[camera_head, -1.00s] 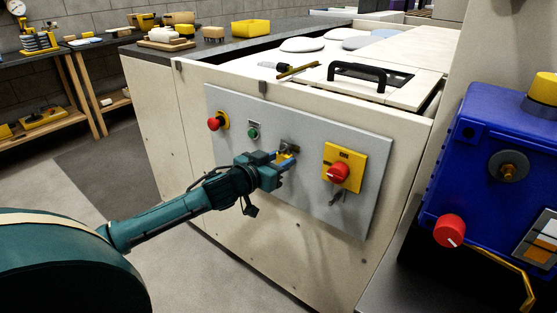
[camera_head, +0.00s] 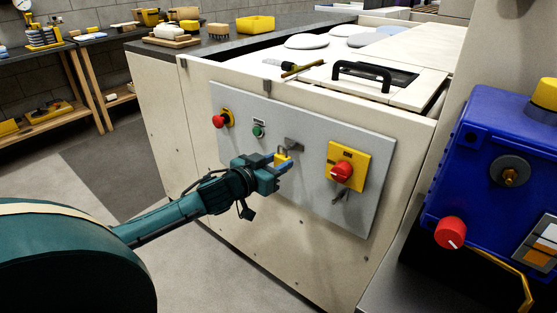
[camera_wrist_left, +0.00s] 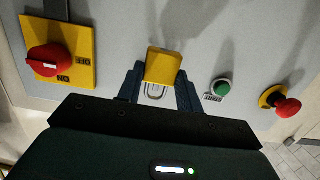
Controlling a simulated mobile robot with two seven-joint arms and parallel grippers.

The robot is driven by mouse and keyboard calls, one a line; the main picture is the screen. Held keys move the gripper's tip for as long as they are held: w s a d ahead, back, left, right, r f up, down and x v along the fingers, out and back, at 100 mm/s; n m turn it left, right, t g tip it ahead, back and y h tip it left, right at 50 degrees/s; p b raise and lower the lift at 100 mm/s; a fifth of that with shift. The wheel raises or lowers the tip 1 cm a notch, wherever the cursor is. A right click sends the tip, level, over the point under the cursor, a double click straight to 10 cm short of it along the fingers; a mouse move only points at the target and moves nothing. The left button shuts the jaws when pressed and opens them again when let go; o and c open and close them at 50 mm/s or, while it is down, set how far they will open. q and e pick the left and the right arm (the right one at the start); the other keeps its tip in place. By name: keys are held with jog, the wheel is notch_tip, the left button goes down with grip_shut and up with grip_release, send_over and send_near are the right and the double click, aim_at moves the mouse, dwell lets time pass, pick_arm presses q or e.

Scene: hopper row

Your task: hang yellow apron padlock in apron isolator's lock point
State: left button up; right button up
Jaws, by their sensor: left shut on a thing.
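My left gripper (camera_head: 284,168) is shut on the yellow padlock (camera_head: 281,158) in front of the grey panel. In the left wrist view the padlock's yellow body (camera_wrist_left: 163,66) sits between the fingers, with its metal shackle (camera_wrist_left: 155,91) towards the palm. The apron isolator (camera_head: 346,168) is a red rotary knob on a yellow plate, right of the gripper; it also shows in the left wrist view (camera_wrist_left: 55,57). A small metal piece (camera_head: 338,196) hangs below its plate; I cannot tell whether this is the lock point. My right gripper is not in view.
A small metal bracket (camera_head: 294,144) juts from the panel (camera_head: 310,130) just beyond the padlock. A green button (camera_head: 258,131) and red stop button (camera_head: 219,121) are to the left. A blue box (camera_head: 480,150) with a red knob stands at the right.

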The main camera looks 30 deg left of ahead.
pick_arm(q)
jog(key=shift+s, duration=0.35)
jog(key=shift+s+a+p, duration=0.1)
jog(key=shift+s+p, duration=0.4)
jog(key=shift+s, duration=0.5)
dwell(0.4)
jog(key=o, duration=0.5)
jog(key=c, duration=0.4)
